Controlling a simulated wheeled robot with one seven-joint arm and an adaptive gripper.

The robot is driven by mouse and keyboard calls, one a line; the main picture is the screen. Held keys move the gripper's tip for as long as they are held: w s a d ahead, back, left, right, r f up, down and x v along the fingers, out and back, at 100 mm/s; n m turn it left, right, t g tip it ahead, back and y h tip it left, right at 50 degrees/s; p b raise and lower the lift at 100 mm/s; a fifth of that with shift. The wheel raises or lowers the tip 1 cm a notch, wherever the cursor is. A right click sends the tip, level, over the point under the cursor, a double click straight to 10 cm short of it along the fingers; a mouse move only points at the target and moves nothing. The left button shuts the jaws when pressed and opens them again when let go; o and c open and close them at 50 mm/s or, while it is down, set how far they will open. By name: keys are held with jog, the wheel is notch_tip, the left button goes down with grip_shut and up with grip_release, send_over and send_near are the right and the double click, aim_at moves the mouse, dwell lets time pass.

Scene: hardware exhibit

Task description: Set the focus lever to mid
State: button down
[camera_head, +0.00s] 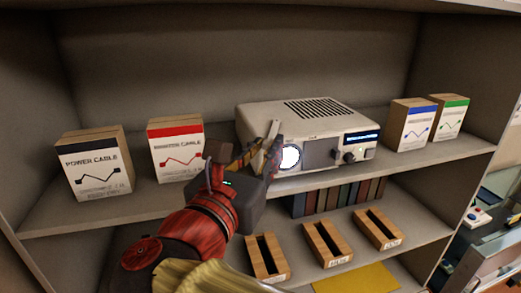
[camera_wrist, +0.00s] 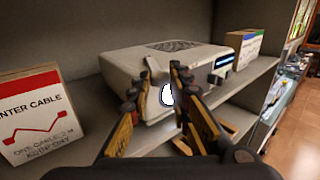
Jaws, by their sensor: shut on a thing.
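A pale projector (camera_head: 290,112) stands on the upper shelf, with a glowing white lens (camera_head: 290,156) on its front left. It also shows in the wrist view (camera_wrist: 125,72), where the lens (camera_wrist: 167,95) glows between my fingers. My gripper (camera_head: 262,152) is at the projector's front left corner, beside the lens. In the wrist view, my gripper (camera_wrist: 160,76) has its fingertips on either side of a small grey tab, which looks like the focus lever (camera_wrist: 153,68). It is shut on this lever. The fingers partly hide the lever, so its exact setting cannot be read.
A red-labelled cable box (camera_head: 176,152) and a dark-labelled power cable box (camera_head: 93,165) stand left of the projector. Blue (camera_head: 413,124) and green (camera_head: 450,117) boxes stand right. Books (camera_head: 340,197) and open wooden trays (camera_head: 327,243) are on the lower shelf.

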jog(key=d+n+y+b, duration=0.1)
jog(key=d+n+y, duration=0.1)
jog(key=d, duration=0.4)
jog(key=shift+w+t+y+b, duration=0.15)
jog(key=shift+t+y+b, duration=0.2)
jog(key=shift+y, duration=0.45)
jog(key=shift+d, duration=0.1)
jog(key=c, duration=1.6)
grip_release()
jog(key=shift+c, duration=0.2)
jog(key=s+a, duration=0.1)
jog(key=s, duration=1.1)
jog(key=shift+a, duration=0.35)
